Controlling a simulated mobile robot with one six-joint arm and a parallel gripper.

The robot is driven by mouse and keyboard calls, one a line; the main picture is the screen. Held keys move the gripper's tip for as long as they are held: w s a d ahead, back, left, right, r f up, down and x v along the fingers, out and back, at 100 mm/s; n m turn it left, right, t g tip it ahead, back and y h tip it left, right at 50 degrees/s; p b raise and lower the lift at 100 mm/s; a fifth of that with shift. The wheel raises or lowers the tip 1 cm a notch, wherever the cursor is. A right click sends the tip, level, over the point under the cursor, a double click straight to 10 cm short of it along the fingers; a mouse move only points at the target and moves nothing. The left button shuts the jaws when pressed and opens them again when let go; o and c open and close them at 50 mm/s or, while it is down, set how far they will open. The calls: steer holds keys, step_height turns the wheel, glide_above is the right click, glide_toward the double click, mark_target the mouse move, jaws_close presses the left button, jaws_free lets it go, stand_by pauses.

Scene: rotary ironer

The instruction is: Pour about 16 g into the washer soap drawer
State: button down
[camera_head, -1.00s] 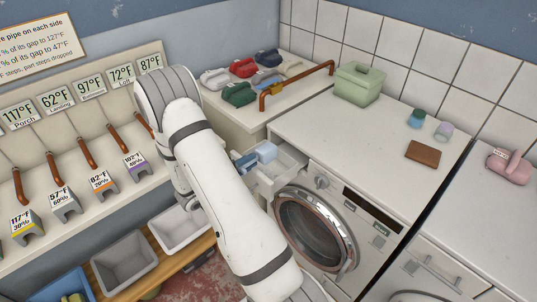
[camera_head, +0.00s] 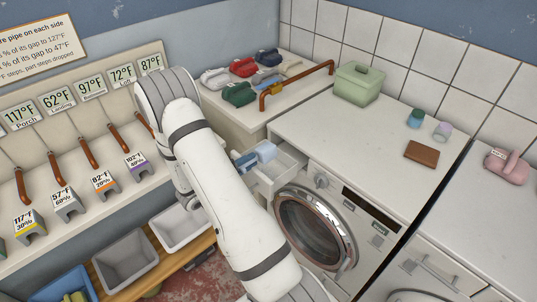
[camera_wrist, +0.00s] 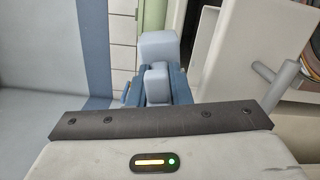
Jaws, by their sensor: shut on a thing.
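The washer (camera_head: 358,228) stands with its soap drawer (camera_head: 291,163) pulled out at its upper left. My gripper (camera_head: 249,161) is at the drawer, mostly hidden behind my arm. It is shut on a pale blue scoop-like thing (camera_head: 267,152), which is over or just at the drawer's left side. In the wrist view my blue fingers (camera_wrist: 159,86) are closed around its narrow part, and its wider block-shaped end (camera_wrist: 159,45) shows beyond. I cannot tell its tilt, or whether it touches the drawer. Its contents and the drawer's inside floor are hidden.
Several coloured irons (camera_head: 240,93) and a copper pipe (camera_head: 298,85) are behind the drawer. Bins (camera_head: 125,259) stand at lower left.

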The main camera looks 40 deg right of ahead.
steer(key=shift+w+n+p, duration=0.25)
steer(key=shift+n+p, duration=0.8)
steer(key=shift+p, duration=0.1)
steer(key=shift+w+n+p, duration=0.2)
steer(key=shift+n+p, duration=0.85)
steer(key=shift+p, duration=0.1)
stand_by(2.7)
steer(key=shift+w+a+f+n, duration=0.1)
steer(key=shift+w+n, duration=0.05)
steer(key=shift+n, duration=0.5)
steer(key=shift+w+n, duration=0.15)
steer(key=shift+n, duration=0.5)
stand_by(1.7)
